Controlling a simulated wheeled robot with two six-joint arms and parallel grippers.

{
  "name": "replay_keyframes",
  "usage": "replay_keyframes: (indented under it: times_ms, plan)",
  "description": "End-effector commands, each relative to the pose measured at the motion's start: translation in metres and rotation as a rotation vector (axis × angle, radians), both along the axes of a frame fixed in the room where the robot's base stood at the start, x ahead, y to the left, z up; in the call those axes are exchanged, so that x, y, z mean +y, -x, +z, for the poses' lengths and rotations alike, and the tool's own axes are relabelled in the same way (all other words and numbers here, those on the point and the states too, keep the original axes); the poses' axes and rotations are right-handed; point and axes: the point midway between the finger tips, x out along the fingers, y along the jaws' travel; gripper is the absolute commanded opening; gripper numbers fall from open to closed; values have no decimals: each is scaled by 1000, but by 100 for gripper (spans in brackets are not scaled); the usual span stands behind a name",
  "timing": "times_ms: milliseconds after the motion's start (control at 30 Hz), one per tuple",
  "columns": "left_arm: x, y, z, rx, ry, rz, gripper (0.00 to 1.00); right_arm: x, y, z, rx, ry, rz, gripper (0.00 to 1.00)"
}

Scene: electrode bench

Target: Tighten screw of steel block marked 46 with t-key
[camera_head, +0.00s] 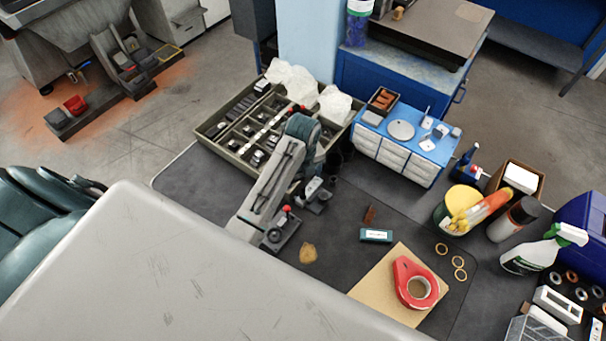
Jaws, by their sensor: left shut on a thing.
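My left gripper (316,188) points down at the end of my grey arm, just in front of the compartment tray. It is shut on a small dark thing, partly hidden by the gripper and too small to identify. A dark steel block (279,232) with a red knob stands on the dark mat, below and left of the gripper and partly behind my arm. No number can be read on it, so I cannot tell whether it is marked 46. I cannot make out the t-key for sure. My right gripper is not in view.
The compartment tray (215,140) with small metal parts lies behind the gripper. A blue-topped drawer box (433,153) stands right of it. A red tape roll (402,283) lies on brown card at the front. A yellow-lidded tub (463,197) and spray bottle (530,256) stand right.

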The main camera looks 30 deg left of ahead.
Motion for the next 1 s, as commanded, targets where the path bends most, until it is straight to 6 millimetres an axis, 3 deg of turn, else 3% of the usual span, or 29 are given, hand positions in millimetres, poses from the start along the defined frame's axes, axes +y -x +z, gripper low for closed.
replay_keyframes:
  times_ms: [1000]
  plan:
    - [0,0,-16,-1,1,0,51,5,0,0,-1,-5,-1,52]
